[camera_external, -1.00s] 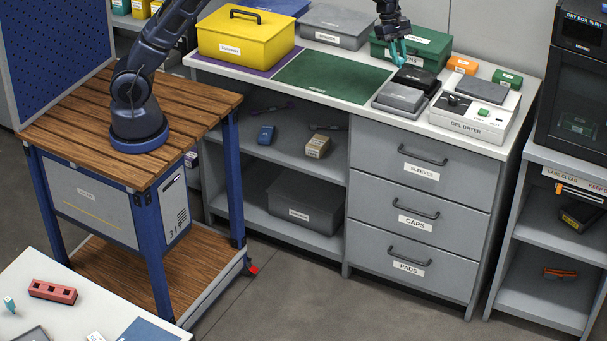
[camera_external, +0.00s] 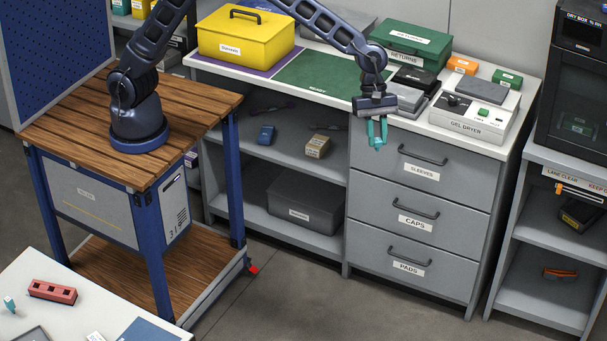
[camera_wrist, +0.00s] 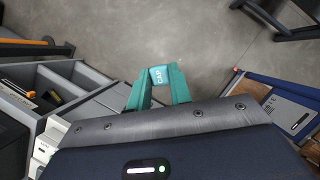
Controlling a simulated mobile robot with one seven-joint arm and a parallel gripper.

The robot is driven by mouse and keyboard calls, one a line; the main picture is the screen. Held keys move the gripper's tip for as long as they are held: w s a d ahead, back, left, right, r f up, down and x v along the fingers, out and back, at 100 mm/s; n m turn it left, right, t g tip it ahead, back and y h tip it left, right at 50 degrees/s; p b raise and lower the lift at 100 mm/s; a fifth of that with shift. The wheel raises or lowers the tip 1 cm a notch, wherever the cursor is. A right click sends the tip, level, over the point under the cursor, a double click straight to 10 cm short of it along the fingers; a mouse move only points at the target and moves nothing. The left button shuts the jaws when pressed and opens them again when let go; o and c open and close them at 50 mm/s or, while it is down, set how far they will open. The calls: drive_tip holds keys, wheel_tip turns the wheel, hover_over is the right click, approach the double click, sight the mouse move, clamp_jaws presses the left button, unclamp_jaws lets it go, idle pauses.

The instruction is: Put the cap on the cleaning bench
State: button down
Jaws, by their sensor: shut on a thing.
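The cap (camera_wrist: 159,76) is a small light teal piece with "CAP" printed on it, seen in the wrist view between my fingertips. My gripper (camera_wrist: 158,88) has teal fingers and is shut on the cap. In the external view my gripper (camera_external: 377,144) points down in front of the counter's front edge, before the top drawer and clear of it. No readable label marks a cleaning bench; a white table (camera_external: 60,321) at lower left holds a red slotted block (camera_external: 52,291) and a small teal piece (camera_external: 9,304).
The grey counter (camera_external: 345,114) carries a yellow box (camera_external: 246,37), a green mat (camera_external: 322,78), a green returns box (camera_external: 411,45) and a gel dryer (camera_external: 474,117). My arm reaches over the counter from the wooden-topped cart (camera_external: 65,125). Open floor (camera_external: 290,300) lies between cart, drawers and white table.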

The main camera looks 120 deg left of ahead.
drive_tip(key=s+d+f+m, duration=0.1)
drive_tip(key=s+d, duration=0.1)
drive_tip(key=d, duration=0.9)
drive_tip(key=s+d+m, duration=0.1)
drive_tip(key=s+d, duration=0.1)
drive_tip(key=d, duration=0.8)
drive_tip(key=m+g+h, duration=0.1)
drive_tip(key=m+g, duration=0.2)
drive_tip(key=m, duration=0.4)
hover_over(106, 310)
drive_tip(key=a, duration=0.2)
wheel_tip(106, 310, down, 4)
wheel_tip(106, 310, down, 19)
drive_tip(key=shift+d+r, duration=0.1)
drive_tip(key=c, duration=1.7)
unclamp_jaws()
drive_tip(key=o, duration=0.4)
